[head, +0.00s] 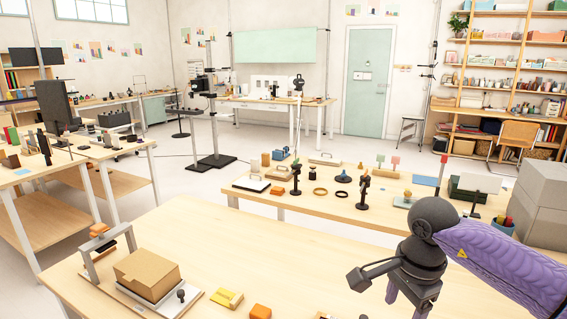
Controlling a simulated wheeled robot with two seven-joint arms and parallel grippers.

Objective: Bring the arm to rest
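My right arm (500,262) comes in from the right in a purple sleeve, bent at a dark round joint (433,217). Below that joint is a dark grey end part with a thin bar reaching left to a small dark block (358,280). It hangs above the right side of the near wooden table (235,240). I see nothing held there. Whether my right gripper is open or shut is not clear from this angle. My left arm and gripper are not in view.
On the near table are a cardboard box (147,272) on a base beside a grey frame (108,252), a yellow piece (227,299) and an orange block (260,312). A second table (330,225) behind holds several small props. Grey boxes (538,205) stand at right. The near table's middle is clear.

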